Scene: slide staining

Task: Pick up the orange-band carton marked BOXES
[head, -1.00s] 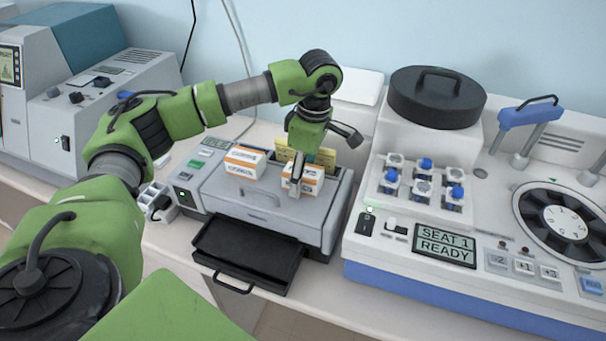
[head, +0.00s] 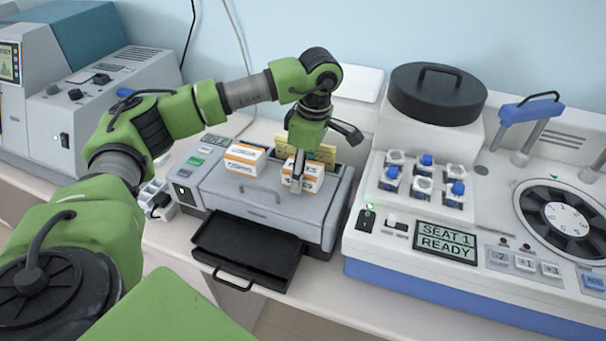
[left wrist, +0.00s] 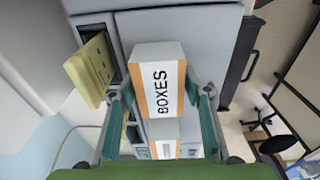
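The orange-band carton marked BOXES (left wrist: 158,88) is white with orange bands, and its lettering faces the left wrist camera. In the head view the carton (head: 312,174) sits on top of the grey machine, partly hidden by a finger. My left gripper (head: 298,182) points down over it. In the left wrist view the fingers of my left gripper (left wrist: 160,82) lie along both sides of the carton and appear to touch it. A second orange-and-white carton (head: 245,158) stands to the left on the same machine. My right gripper is not in view.
A black tray (head: 245,252) juts from the front of the grey machine (head: 262,207). The white machine (head: 362,250) with blue-capped vials is close on the right.

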